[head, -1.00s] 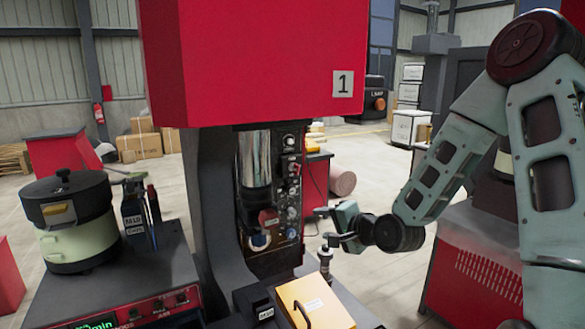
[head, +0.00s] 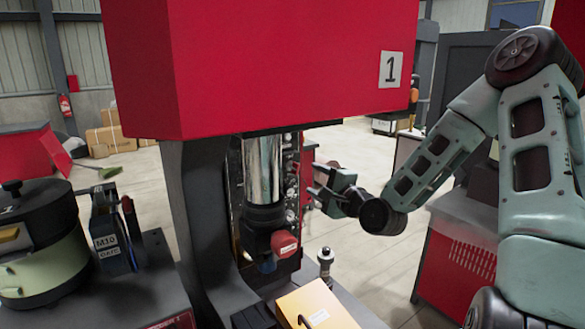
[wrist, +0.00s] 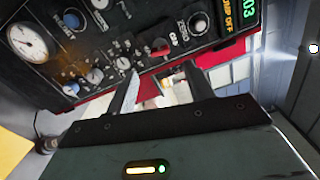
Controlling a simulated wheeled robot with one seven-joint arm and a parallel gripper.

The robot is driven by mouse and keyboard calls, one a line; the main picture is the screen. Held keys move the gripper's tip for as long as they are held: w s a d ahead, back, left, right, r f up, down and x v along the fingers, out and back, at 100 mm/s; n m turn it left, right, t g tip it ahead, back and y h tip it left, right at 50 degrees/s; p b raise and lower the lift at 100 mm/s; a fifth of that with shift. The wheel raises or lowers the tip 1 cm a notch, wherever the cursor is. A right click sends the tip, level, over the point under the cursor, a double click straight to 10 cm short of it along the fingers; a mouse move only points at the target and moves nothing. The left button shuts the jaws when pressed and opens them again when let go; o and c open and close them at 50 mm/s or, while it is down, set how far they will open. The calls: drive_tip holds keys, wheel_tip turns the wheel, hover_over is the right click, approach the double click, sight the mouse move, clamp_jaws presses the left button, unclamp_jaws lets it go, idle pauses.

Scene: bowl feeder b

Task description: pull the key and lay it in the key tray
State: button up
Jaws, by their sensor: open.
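The control panel (wrist: 110,50) of the red-topped machine fills the upper left of the wrist view. A small red piece (wrist: 161,50) sticks out low on the panel, beside white lettering; it may be the key, but I cannot tell for sure. My gripper (wrist: 163,97) is open with nothing between its fingers, and its fingertips point towards the panel's lower edge, near the red piece. In the head view my gripper (head: 318,192) is right of the machine's column, beside the panel, which is seen edge-on. I cannot pick out the key tray.
The red machine head (head: 270,65) overhangs the column. A yellow box with a handle (head: 318,306) and a short metal post (head: 326,262) stand below my gripper. A round pot (head: 35,255) and a small M10-labelled holder (head: 110,235) stand on the left. Open floor lies behind.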

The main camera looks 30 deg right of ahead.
sight(298, 170)
drive_tip(key=shift+w, duration=0.15)
drive_tip(key=shift+w+a+b, duration=0.15)
drive_tip(key=shift+w+b, duration=0.3)
drive_tip(key=shift+w, duration=3.9)
drive_tip(key=shift+r, duration=0.1)
clamp_jaws()
drive_tip(key=shift+s+p, duration=0.5)
drive_tip(key=shift+s, duration=2.5)
